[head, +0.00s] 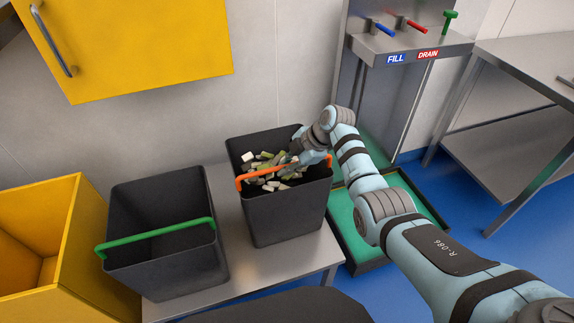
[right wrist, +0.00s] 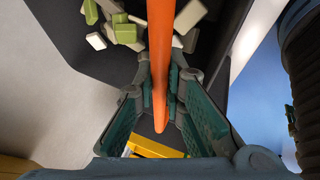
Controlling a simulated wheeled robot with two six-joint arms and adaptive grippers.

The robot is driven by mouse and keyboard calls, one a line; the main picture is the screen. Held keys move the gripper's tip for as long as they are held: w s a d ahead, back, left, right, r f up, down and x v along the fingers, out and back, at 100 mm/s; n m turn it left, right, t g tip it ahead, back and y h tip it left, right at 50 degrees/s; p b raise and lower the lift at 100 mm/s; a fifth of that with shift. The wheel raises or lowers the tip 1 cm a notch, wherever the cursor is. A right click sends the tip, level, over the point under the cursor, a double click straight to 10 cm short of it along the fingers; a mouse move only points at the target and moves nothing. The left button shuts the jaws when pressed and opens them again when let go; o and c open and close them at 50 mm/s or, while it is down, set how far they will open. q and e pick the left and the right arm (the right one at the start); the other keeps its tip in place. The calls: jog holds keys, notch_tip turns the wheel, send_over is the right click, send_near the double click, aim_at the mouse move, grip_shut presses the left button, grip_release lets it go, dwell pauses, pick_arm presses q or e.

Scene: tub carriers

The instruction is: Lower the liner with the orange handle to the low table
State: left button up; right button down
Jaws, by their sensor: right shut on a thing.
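The liner with the orange handle (head: 283,219) is a dark grey tub holding pale and green pieces. In the head view it stands at the right end of the low table (head: 237,289); whether its base touches the top is hard to tell. Its orange handle (head: 255,178) spans the opening. My right gripper (head: 291,163) is at the handle. In the right wrist view the orange bar (right wrist: 159,75) runs between the fingers of my right gripper (right wrist: 157,105), which is shut on it. My left gripper is not in view.
An empty dark liner (head: 165,270) with a green handle (head: 150,234) stands to the left on the table. A yellow bin (head: 75,235) is at the far left. A green-floored tray (head: 345,225) and a sink stand with FILL and DRAIN labels (head: 410,57) are at right.

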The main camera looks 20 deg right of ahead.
jog(key=shift+f+b, duration=0.35)
jog(key=shift+f, duration=0.15)
jog(key=c, duration=1.6)
grip_release()
jog(key=shift+f, duration=0.1)
notch_tip(320, 180, up, 16)
jog(key=p, duration=1.5)
